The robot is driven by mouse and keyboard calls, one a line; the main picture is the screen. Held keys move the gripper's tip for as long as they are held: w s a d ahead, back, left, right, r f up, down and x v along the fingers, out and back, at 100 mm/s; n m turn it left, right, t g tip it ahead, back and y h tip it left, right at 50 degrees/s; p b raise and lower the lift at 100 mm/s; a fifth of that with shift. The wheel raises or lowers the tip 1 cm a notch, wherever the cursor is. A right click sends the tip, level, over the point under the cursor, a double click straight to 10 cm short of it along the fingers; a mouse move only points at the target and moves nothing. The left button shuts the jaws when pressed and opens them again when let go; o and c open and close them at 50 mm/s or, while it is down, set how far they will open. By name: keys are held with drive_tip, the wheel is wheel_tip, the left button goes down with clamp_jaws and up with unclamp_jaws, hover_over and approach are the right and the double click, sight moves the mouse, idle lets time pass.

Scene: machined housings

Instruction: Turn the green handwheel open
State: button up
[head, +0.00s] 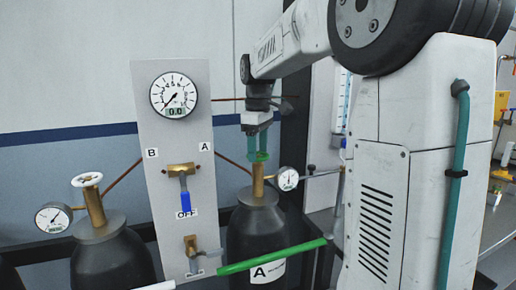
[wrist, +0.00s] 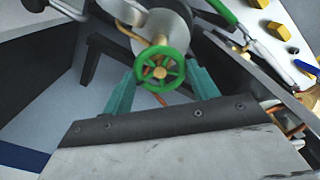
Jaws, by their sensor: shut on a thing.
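The green handwheel (head: 259,157) sits on top of the brass valve of the dark cylinder labelled A (head: 247,225). In the wrist view the handwheel (wrist: 160,69) shows as a spoked green ring, with the brass valve partly hidden behind it. My gripper (head: 258,150) reaches down from above, its two teal fingers on either side of the wheel. In the wrist view the gripper (wrist: 161,84) is shut on the wheel's rim.
A panel (head: 145,140) carries a round gauge (head: 173,96) reading 0.0 and a blue-handled valve (head: 185,200) by an OFF label. Cylinder B's white handwheel (head: 87,180) stands left. A small gauge (head: 288,179) sits close right of the green wheel. A green bar (head: 272,257) crosses in front.

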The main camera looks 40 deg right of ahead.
drive_tip(key=shift+w+r, duration=0.1)
drive_tip(key=o, duration=1)
wheel_tip(320, 180, up, 8)
drive_tip(key=shift+f, duration=0.15)
drive_tip(key=shift+a, duration=0.1)
drive_tip(key=s+a+f+m, duration=0.2)
drive_tip(key=s+a+f, duration=0.1)
drive_tip(key=s+a, duration=0.35)
drive_tip(key=s+a+f+m, duration=0.1)
drive_tip(key=s+a+f, duration=0.2)
drive_tip(key=s+a, duration=0.35)
drive_tip(key=s+a+f+m, duration=0.1)
drive_tip(key=s+f, duration=0.2)
drive_tip(key=s, duration=0.1)
drive_tip(key=s+a+f+m+t, duration=0.1)
drive_tip(key=s+f, duration=0.3)
drive_tip(key=s, duration=0.1)
drive_tip(key=s+a+f+m, duration=0.1)
drive_tip(key=s+f, duration=0.3)
drive_tip(key=s, duration=0.1)
drive_tip(key=shift+s+a+f, duration=0.1)
drive_tip(key=shift+s+a, duration=0.15)
